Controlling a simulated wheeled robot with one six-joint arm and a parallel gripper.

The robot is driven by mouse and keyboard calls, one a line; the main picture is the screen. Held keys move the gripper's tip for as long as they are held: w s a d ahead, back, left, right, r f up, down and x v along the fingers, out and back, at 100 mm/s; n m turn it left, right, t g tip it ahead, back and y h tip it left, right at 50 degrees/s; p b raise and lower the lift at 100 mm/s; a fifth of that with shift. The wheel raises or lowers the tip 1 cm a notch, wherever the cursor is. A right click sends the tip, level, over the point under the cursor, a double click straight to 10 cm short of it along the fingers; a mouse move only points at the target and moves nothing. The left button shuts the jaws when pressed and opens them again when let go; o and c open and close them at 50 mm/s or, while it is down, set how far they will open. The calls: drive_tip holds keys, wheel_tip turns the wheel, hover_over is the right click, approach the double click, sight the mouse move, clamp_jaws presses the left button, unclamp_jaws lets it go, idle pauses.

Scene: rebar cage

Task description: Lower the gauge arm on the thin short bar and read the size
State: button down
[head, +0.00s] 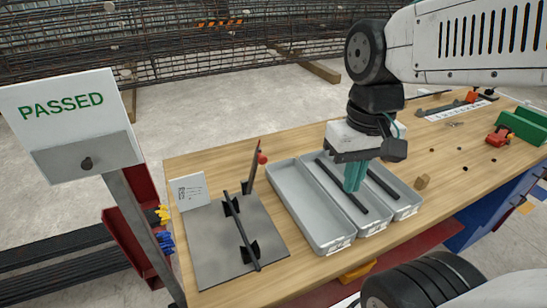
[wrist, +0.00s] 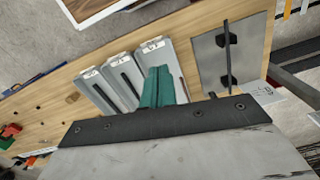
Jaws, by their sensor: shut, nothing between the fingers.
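The gauge stands on a grey steel plate (head: 216,258) at the left of the bench. Its gauge arm (head: 252,172), tipped with a red knob (head: 262,158), stands raised at the plate's far edge. A thin dark bar (head: 241,230) rests across two black supports on the plate; the bar also shows in the wrist view (wrist: 227,48). My gripper (head: 353,184) has teal fingers, is shut and empty, and hangs over the grey trays, to the right of the gauge. The fingers also show in the wrist view (wrist: 158,88). They hide part of the trays.
Three grey trays (head: 305,222) stand side by side; dark bars lie in the middle (head: 342,186) and right ones. A PASSED sign (head: 66,112) stands at the left. Red (head: 498,136) and green (head: 524,126) items lie far right.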

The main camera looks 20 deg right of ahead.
drive_tip(key=w+d+f+m+t+y, duration=0.15)
drive_tip(key=w+d+m+y, duration=0.3)
drive_tip(key=w+m, duration=0.5)
drive_tip(key=w+d+f+m+y, duration=0.2)
drive_tip(key=w+d+m+y, duration=0.25)
drive_tip(key=w+m, duration=0.55)
drive_tip(key=w+a+f, duration=0.1)
drive_tip(key=a+f, duration=0.1)
drive_tip(key=a, duration=0.4)
drive_tip(key=w+a+f+n, duration=0.1)
drive_tip(key=w+a+f, duration=0.1)
drive_tip(key=a, duration=0.4)
drive_tip(key=shift+f+y, duration=0.3)
drive_tip(key=shift+f, duration=0.45)
drive_tip(key=shift+r, duration=0.1)
